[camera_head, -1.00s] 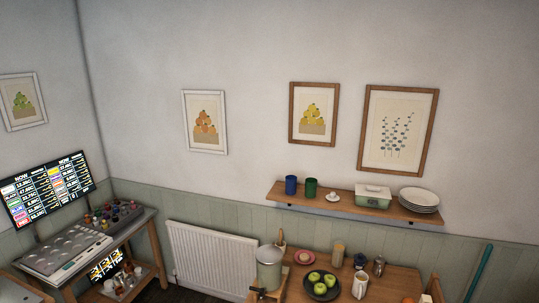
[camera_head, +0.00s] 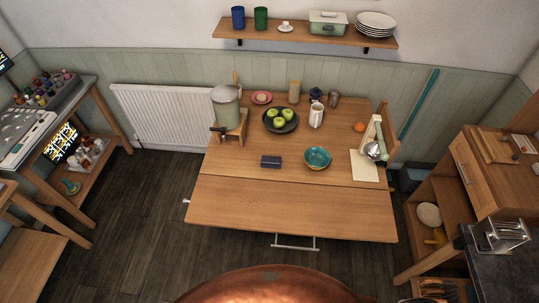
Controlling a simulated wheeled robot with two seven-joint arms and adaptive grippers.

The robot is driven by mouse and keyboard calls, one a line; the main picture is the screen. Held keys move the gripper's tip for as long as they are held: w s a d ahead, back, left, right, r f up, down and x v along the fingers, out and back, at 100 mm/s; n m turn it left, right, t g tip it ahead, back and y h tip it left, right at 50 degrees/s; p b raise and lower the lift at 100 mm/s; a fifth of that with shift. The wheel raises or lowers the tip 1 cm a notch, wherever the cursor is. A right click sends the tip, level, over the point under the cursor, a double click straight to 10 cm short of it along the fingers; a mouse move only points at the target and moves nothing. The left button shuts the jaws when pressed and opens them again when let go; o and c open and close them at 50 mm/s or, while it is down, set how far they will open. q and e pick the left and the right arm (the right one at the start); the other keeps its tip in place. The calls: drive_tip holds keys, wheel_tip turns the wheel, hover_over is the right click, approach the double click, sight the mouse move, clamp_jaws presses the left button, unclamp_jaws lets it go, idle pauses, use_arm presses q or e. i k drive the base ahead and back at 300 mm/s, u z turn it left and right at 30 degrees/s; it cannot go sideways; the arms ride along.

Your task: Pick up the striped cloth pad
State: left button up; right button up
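I cannot make out a striped cloth pad in the camera_head view. A small dark blue flat-topped item (camera_head: 271,162) lies on the middle of the wooden table (camera_head: 290,209); no stripes show on it at this size, and I cannot tell what it is. Neither of my grippers is in view.
The table also holds a teal bowl (camera_head: 317,158), a dark bowl of green apples (camera_head: 281,119), a white jug (camera_head: 316,115), a large pot (camera_head: 226,108) and a cream sheet (camera_head: 364,166). Its front part is clear. A wooden cabinet (camera_head: 478,184) stands at the right.

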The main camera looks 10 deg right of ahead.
sight(268, 162)
drive_tip(key=z, duration=0.95)
drive_tip(key=i, duration=0.75)
drive_tip(key=u, duration=1.75)
